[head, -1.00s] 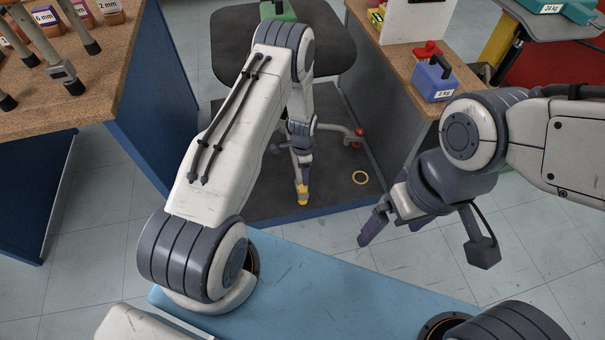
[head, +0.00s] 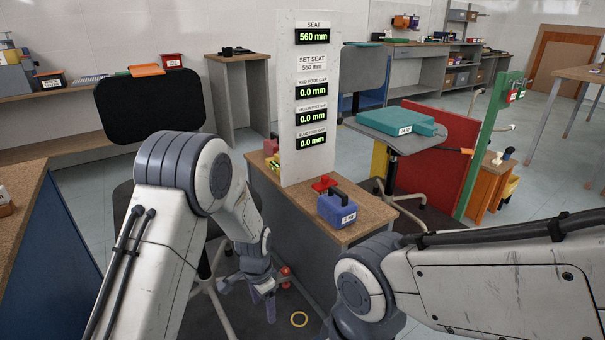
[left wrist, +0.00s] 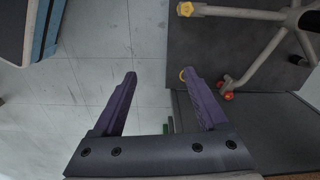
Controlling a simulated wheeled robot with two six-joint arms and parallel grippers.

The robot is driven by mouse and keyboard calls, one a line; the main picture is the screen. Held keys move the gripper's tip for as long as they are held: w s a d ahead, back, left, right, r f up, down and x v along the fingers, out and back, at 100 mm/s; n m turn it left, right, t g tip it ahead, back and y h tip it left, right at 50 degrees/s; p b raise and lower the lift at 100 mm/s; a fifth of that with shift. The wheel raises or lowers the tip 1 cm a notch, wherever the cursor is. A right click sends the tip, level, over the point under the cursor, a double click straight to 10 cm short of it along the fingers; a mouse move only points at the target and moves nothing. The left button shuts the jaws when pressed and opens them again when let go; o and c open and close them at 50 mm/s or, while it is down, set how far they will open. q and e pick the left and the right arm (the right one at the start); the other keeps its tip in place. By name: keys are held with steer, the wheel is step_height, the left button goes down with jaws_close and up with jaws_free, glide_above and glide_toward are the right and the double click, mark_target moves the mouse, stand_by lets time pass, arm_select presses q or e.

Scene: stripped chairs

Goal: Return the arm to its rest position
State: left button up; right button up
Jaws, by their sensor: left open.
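My left arm comes in from the left, and its gripper (head: 256,298) hangs low over the dark mat, beside the chair's base. In the left wrist view the purple fingers (left wrist: 160,77) are spread with nothing between them but floor. The chair's black backrest (head: 150,106) stands behind my left arm, which hides much of the seat. A red chair foot (left wrist: 227,95) and a yellow foot (left wrist: 186,9) show in the left wrist view, apart from the fingers. My right forearm crosses the lower right of the head view; its gripper is out of frame.
A bench (head: 270,196) right of my left gripper bears a blue weight (head: 337,209) and a display panel (head: 309,165) reading seat 560 mm and foot gaps 0.0. Another bench (head: 30,225) stands at left.

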arm_select(q)
steer(key=s+d+r+n, duration=0.1)
steer(key=s+d+r, duration=0.2)
steer(key=s+r, duration=0.35)
steer(key=s+d+r, duration=0.4)
steer(key=s+r, duration=0.2)
steer(key=r, duration=0.2)
steer(key=s+a+r+n, duration=0.1)
steer(key=s+r, duration=0.2)
steer(key=s, duration=0.4)
steer(key=s+a+r, duration=0.1)
steer(key=s+r, duration=0.2)
steer(key=s, duration=0.5)
step_height(320, 180, up, 33)
steer(key=w+p, duration=0.1)
steer(key=p, duration=3.2)
steer(key=shift+d+n+h, duration=0.25)
steer(key=shift+n+h, duration=0.05)
steer(key=shift+h, duration=0.1)
steer(key=shift+f, duration=0.1)
